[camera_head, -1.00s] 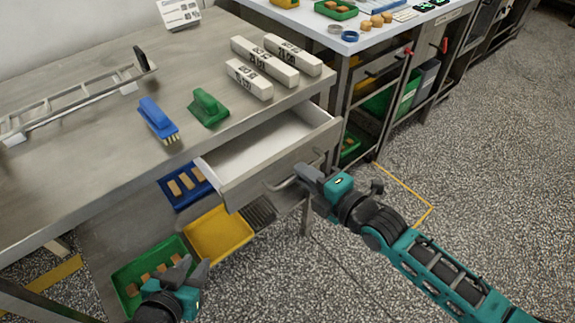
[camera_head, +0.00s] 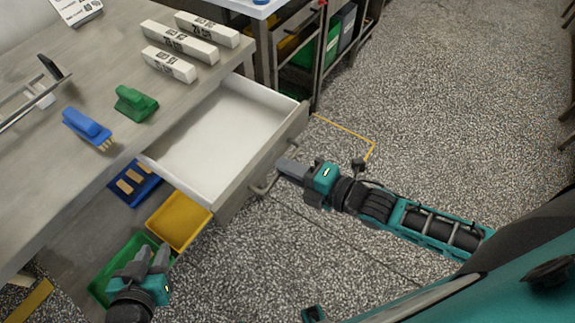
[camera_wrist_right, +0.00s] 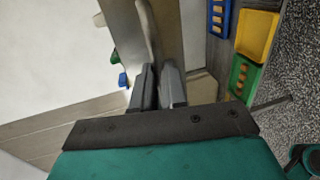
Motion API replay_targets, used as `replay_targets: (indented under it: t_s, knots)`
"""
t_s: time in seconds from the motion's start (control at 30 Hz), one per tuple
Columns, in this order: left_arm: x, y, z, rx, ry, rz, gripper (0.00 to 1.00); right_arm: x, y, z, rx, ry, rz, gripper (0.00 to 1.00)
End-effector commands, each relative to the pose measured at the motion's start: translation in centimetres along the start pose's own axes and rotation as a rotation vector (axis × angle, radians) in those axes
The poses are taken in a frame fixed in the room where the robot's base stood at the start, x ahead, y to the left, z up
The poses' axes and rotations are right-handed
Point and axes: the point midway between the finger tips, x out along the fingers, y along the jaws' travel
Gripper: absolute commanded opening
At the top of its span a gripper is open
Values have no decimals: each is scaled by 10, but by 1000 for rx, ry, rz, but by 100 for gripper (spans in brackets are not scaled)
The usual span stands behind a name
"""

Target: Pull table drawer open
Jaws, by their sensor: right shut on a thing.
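The table drawer (camera_head: 225,130) is pulled out from the metal table (camera_head: 50,190); its white inside is empty. Its bar handle (camera_head: 265,180) is on the front panel. My right gripper (camera_head: 281,168) is at the handle, and in the right wrist view its fingers (camera_wrist_right: 158,85) are shut on the handle (camera_wrist_right: 148,30). My left gripper (camera_head: 152,256) is lower left, above the green tray, with its two fingers apart and nothing seen between them.
On the table are a blue brush (camera_head: 87,127), a green brush (camera_head: 136,102) and three white boxes (camera_head: 180,42). Below the drawer are a blue tray (camera_head: 137,188), a yellow tray (camera_head: 178,220) and a green tray (camera_head: 103,287). The speckled floor at right is clear.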

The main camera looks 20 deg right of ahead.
Motion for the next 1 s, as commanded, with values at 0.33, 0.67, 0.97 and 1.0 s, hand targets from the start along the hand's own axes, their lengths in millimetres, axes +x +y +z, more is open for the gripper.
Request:
replay_targets:
  t_s: [0.33, 0.67, 0.97, 1.0]
  knots:
    - [0, 1, 2, -1, -5, 1, 30, 0, 0, 0, 1, 0, -1, 37]
    - [-2, 1, 6, -2, -13, 2, 30, 0, 0, 0, 0, -1, -1, 37]
    - [-4, 1, 4, -2, -14, 2, 30, -36, -1, -1, 2, 0, -6, 37]
    - [-5, 1, 3, -2, -14, 1, 30, -44, -1, 0, 1, -1, -7, 37]
